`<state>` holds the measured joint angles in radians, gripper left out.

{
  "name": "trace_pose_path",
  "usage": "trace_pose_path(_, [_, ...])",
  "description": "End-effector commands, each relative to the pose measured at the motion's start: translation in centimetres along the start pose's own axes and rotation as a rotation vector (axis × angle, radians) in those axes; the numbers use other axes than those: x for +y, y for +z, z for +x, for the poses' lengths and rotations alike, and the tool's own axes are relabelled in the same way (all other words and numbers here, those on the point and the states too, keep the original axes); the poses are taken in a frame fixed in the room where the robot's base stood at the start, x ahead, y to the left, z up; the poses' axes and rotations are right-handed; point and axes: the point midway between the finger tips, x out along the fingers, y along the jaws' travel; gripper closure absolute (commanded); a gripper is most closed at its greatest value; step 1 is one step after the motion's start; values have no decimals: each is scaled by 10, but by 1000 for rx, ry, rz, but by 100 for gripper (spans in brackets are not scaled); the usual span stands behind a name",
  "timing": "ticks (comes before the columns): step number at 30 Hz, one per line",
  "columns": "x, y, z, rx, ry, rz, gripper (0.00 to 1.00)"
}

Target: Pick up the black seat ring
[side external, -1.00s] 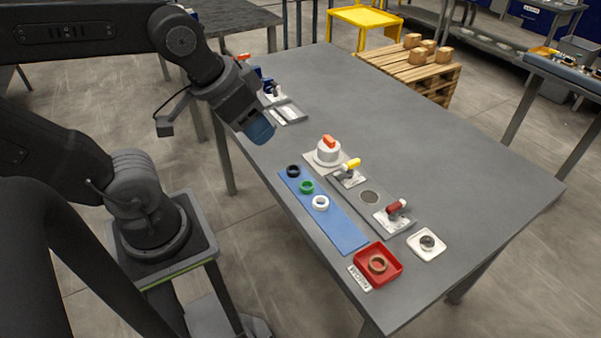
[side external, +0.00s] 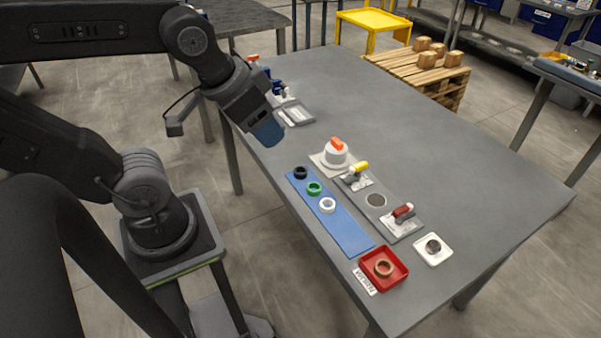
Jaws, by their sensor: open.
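The black seat ring (side external: 300,172) lies at the far end of the blue mat (side external: 345,228) on the grey table. A green ring (side external: 314,188) and a white ring (side external: 327,205) lie in a row after it on the mat. My gripper (side external: 268,134) is above the table, up and to the left of the black ring in the picture, apart from it. It is open and holds nothing that I can see. Its bluish fingers are seen from the side, so the gap between them is hidden.
A white round fixture with an orange top (side external: 336,152) stands right of the rings. Toggle clamps with yellow (side external: 356,170) and red (side external: 403,211) handles stand nearby. A red tray (side external: 397,268) holds a brown ring. The table's right half is clear.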

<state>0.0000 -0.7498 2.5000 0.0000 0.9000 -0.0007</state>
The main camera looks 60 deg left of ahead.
Motion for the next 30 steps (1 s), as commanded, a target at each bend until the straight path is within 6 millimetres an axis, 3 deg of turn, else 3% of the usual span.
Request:
trace_pose_path(4, [-5, -8, 6, -25, -11, -81, 43])
trace_pose_path(8, [-19, -29, 25, -84, -44, -302, 43])
trace_pose_path(12, [-45, -54, 59, -159, -106, -632, 43])
trace_pose_path(18, [-91, -76, 118, -244, -219, -1110, 43])
trace_pose_path(24, [-140, -77, 182, -304, -354, -1551, 43])
trace_pose_path(30, [-170, -66, 222, -328, -448, -1814, 43])
